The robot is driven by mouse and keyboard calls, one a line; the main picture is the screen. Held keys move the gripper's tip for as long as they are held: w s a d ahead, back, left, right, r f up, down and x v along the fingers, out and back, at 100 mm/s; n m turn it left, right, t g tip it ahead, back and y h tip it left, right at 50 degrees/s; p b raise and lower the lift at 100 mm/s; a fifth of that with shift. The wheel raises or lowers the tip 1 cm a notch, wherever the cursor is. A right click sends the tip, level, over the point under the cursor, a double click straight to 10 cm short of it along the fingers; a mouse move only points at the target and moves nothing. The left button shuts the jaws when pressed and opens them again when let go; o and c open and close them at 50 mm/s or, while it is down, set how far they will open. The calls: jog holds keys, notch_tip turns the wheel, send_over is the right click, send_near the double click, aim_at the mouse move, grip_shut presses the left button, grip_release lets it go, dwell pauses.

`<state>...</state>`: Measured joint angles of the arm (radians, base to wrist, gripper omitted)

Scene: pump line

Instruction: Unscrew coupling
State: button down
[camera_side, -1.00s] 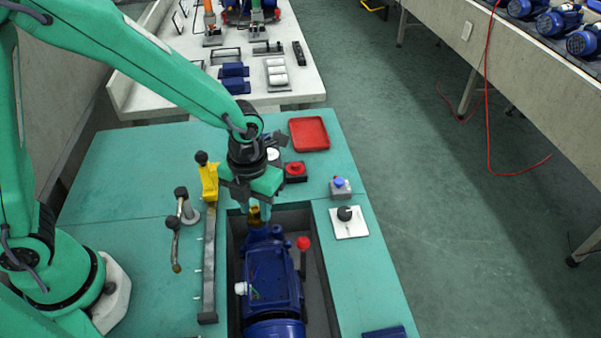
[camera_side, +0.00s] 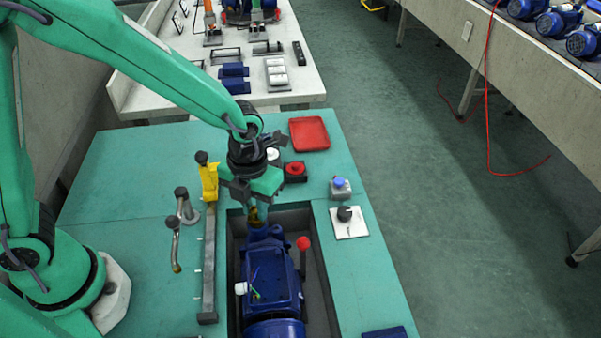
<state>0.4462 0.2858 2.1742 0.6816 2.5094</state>
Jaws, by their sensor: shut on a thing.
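The blue pump (camera_side: 270,275) lies in a dark recess in the green bench, with its narrow end toward the back. A small brass-coloured coupling (camera_side: 254,213) sits at that narrow end and is mostly hidden by my gripper. My gripper (camera_side: 257,207) points down over this end, with its fingers shut on the coupling. The exact finger contact is too small to see. Thin coloured wires (camera_side: 255,287) show on top of the pump, near a white fitting (camera_side: 241,288) on its left side.
A red-knobbed lever (camera_side: 303,244) stands right of the pump. A yellow clamp (camera_side: 208,180) and a bent handle (camera_side: 175,245) stand to the left. A red tray (camera_side: 309,133), red button (camera_side: 295,171), blue button box (camera_side: 340,187) and black knob (camera_side: 345,214) are on the bench.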

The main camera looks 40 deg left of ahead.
aim_at(255, 209)
jog(key=n, duration=0.7)
dwell(0.4)
jog(key=c, duration=1.5)
grip_release()
jog(key=shift+r, duration=0.1)
jog(key=shift+r, duration=2.2)
